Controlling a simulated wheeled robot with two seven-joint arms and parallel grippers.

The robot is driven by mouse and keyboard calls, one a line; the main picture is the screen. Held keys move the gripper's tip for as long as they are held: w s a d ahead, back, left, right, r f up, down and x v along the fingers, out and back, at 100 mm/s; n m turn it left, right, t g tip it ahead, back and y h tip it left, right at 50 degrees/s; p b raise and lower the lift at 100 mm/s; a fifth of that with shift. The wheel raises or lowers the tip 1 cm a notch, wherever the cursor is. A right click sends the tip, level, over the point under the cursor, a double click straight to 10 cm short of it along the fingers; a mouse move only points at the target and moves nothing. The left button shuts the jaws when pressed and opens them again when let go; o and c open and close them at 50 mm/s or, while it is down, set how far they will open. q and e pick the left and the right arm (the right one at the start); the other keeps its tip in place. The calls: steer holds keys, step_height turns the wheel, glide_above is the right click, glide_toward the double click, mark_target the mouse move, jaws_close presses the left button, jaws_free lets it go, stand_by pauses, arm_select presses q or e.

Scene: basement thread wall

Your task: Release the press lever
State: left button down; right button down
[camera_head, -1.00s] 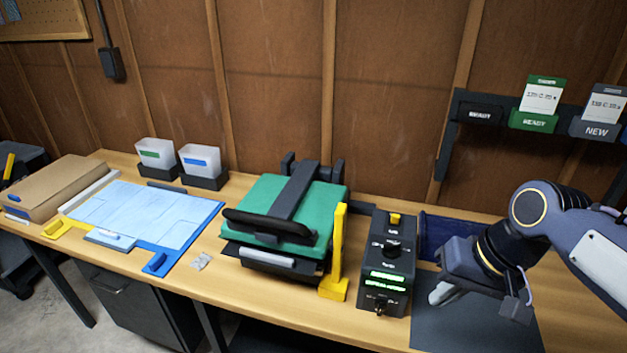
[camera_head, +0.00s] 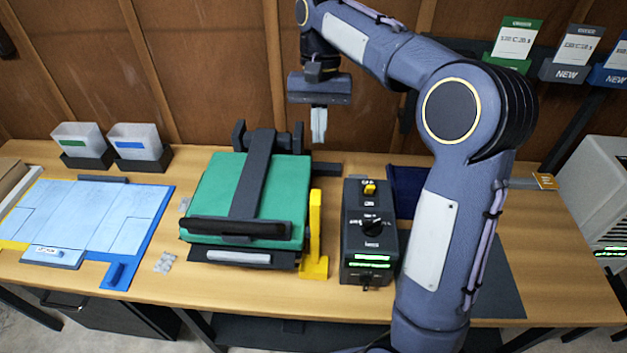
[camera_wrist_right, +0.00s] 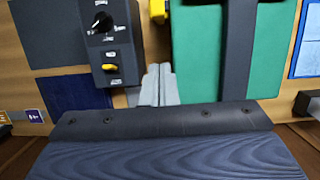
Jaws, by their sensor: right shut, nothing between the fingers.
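The press has a green top plate (camera_head: 280,185) with a dark lever arm (camera_head: 254,175) lying along its middle. The lever's black handle (camera_head: 240,228) runs across the plate's front edge; the lever looks lowered. My right gripper (camera_head: 318,138) hangs fingers down behind and above the press's back right corner, clear of the lever. Its fingers are together and hold nothing. The right wrist view shows the shut fingers (camera_wrist_right: 158,88) between the green plate (camera_wrist_right: 275,60) and the control box. My left gripper is not in view.
A black control box (camera_head: 368,240) with a yellow switch and lit green displays stands right of the press. A yellow upright bracket (camera_head: 315,235) stands between them. A blue-edged board (camera_head: 130,265) lies left. White bins (camera_head: 135,140) stand at the back left.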

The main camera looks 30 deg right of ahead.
steer(key=s+a+f, duration=0.3)
steer(key=s+f, duration=0.2)
steer(key=f, duration=0.4)
steer(key=shift+s+a+f+p, duration=0.15)
steer(key=shift+s+f+p, duration=0.15)
steer(key=shift+f, duration=0.05)
